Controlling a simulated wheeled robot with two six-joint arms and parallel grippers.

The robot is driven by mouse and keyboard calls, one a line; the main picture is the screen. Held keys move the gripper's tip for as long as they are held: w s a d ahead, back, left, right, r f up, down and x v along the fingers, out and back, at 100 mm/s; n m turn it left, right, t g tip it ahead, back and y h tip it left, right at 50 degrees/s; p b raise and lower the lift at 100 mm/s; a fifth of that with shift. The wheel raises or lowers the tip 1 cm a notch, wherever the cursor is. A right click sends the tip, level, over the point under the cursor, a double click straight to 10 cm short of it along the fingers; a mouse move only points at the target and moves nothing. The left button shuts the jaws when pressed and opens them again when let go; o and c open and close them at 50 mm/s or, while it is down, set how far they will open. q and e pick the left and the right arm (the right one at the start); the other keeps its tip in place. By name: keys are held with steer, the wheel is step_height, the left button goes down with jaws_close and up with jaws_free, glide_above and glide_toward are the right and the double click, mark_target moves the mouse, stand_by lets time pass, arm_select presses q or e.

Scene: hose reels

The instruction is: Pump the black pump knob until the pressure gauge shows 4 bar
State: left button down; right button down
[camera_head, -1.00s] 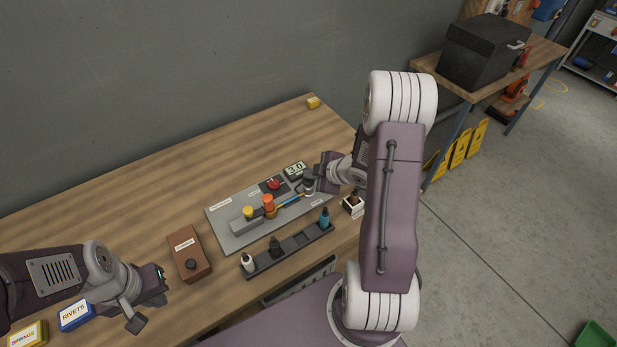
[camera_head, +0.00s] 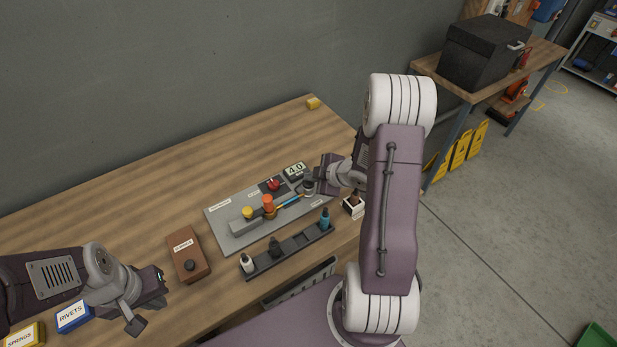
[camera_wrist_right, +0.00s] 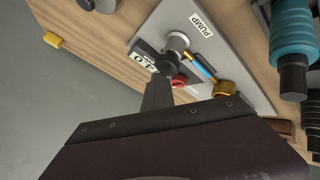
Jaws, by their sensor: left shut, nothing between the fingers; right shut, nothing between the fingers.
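The grey pump panel (camera_head: 230,242) lies on the wooden workbench. Its pressure gauge (camera_head: 294,170) reads 4.0; the display also shows in the right wrist view (camera_wrist_right: 144,60). The black pump knob (camera_head: 308,183) is at the panel's right end; in the right wrist view it stands beside the PUMP label (camera_wrist_right: 202,25). My right gripper (camera_head: 316,174) is shut and empty, with its tip right at the knob; I cannot tell whether they touch. My left gripper (camera_head: 150,296) is shut and empty at the bench's left front, away from the panel.
A red knob (camera_head: 273,184), an orange knob (camera_head: 267,201) and a yellow knob (camera_head: 247,212) rise from the panel. A rack (camera_head: 262,265) with small bottles stands in front. A brown box (camera_head: 188,254) is left of it.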

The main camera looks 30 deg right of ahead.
mark_target(311, 183)
steer(key=shift+r+p, duration=1.65)
step_height(311, 183, up, 5)
steer(key=p, duration=0.4)
steer(key=shift+p, duration=0.35)
stand_by(0.6)
